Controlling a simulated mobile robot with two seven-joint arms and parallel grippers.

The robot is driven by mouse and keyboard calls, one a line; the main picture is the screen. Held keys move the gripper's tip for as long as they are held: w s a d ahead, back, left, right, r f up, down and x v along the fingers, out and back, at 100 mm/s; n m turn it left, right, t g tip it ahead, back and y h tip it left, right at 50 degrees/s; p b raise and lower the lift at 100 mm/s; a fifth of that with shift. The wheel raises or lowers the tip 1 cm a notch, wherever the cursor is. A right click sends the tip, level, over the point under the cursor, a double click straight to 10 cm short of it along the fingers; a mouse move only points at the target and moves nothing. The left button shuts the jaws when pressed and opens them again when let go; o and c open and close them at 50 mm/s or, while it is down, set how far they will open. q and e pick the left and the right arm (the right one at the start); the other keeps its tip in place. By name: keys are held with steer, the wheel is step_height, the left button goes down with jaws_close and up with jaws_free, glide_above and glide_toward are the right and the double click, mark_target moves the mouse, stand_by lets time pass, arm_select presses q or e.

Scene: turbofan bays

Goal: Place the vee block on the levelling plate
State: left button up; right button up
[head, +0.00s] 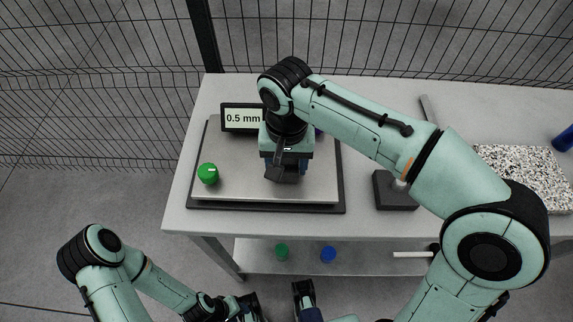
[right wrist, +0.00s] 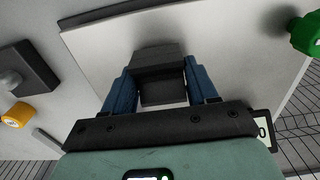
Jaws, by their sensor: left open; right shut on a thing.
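The levelling plate (head: 235,182) is a pale grey slab on a dark base on the table, with a display (head: 243,118) reading "0.5 mm". My right gripper (head: 287,166) is above the plate's right half, pointing down. It is shut on the dark grey vee block (head: 283,176). In the right wrist view the vee block (right wrist: 158,62) sits between the blue fingers, over the bare plate (right wrist: 220,45). I cannot tell whether the block touches the plate. My left gripper (head: 277,300) is open and empty at the bottom, in front of the table.
A green knob (head: 208,173) stands at the plate's left side. A dark block with a pale knob (head: 393,192) is right of the plate, and a speckled slab (head: 520,172) lies further right. The right wrist view shows a yellow cylinder (right wrist: 17,115). A lower shelf (head: 300,262) holds small items.

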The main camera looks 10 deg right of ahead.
mark_target(287, 166)
steer(key=shift+f, duration=0.45)
steer(key=o, duration=1.5)
steer(key=shift+f, duration=0.15)
steer(key=shift+c, duration=0.2)
step_height(287, 166, up, 12)
steer(key=p, duration=0.3)
steer(key=shift+r, duration=0.2)
steer(key=shift+f, duration=0.1)
